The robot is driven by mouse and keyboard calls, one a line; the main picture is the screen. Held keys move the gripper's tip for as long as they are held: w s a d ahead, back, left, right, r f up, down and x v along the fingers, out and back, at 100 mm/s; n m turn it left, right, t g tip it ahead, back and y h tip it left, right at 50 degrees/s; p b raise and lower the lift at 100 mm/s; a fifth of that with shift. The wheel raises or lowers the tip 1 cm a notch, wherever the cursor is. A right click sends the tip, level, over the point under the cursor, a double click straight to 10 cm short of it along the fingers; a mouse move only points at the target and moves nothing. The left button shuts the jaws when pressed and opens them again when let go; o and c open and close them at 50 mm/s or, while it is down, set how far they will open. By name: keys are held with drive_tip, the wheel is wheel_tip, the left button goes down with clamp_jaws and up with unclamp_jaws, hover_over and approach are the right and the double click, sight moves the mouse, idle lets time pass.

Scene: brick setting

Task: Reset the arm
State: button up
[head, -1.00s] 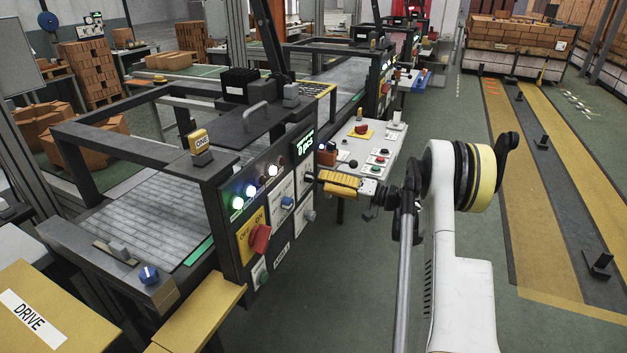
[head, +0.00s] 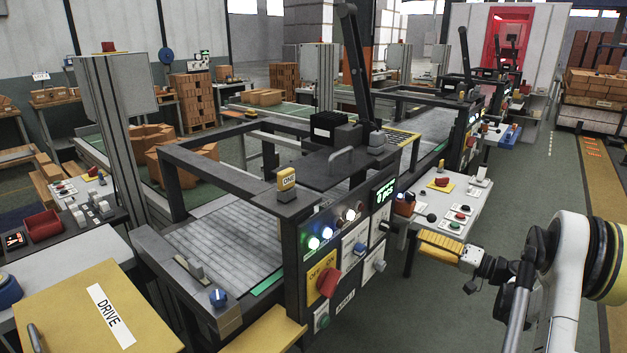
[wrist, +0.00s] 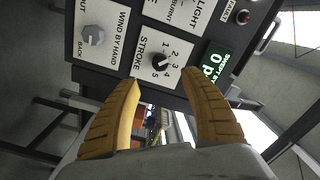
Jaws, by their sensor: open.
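My gripper (head: 420,240) has yellow fingers and is to the right of the machine's control panel (head: 345,243) in the head view. In the wrist view my gripper (wrist: 162,80) is open, its two fingers spread with nothing between them. Ahead of the fingertips is the panel's black STROKE dial (wrist: 160,62), with a scale of numbers. The fingertips look apart from the dial. My arm extends from the lower right of the head view, bent at the elbow.
The panel also carries a grey WIND BY HAND knob (wrist: 93,35), a green display (wrist: 215,62) and a red switch (head: 328,282). A white button table (head: 465,205) stands behind my gripper. Green floor (head: 430,310) is clear below it.

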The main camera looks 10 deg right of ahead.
drive_tip(key=s+a+r+g+h, duration=0.1)
drive_tip(key=a+r+g, duration=0.1)
drive_tip(key=a, duration=0.5)
drive_tip(key=s+a+r+g+h, duration=0.1)
drive_tip(key=s+a+r+g, duration=0.1)
drive_tip(key=a, duration=0.5)
drive_tip(key=s+a+r+g+h, duration=0.1)
drive_tip(key=a+r, duration=0.3)
drive_tip(key=a, duration=0.3)
drive_tip(key=shift+s+r+n+g+h, duration=0.35)
drive_tip(key=shift+s+n+g+h, duration=0.05)
drive_tip(key=s+a+n+h, duration=0.1)
drive_tip(key=s+a+h, duration=0.2)
drive_tip(key=s, duration=0.9)
drive_tip(key=s+a+f+n+g+h, duration=0.1)
drive_tip(key=s+a+h, duration=0.3)
drive_tip(key=s, duration=0.8)
drive_tip(key=shift+s+a+f+n, duration=0.25)
drive_tip(key=shift+s+n, duration=0.15)
drive_tip(key=shift+n, duration=0.4)
drive_tip(key=shift+c, duration=0.6)
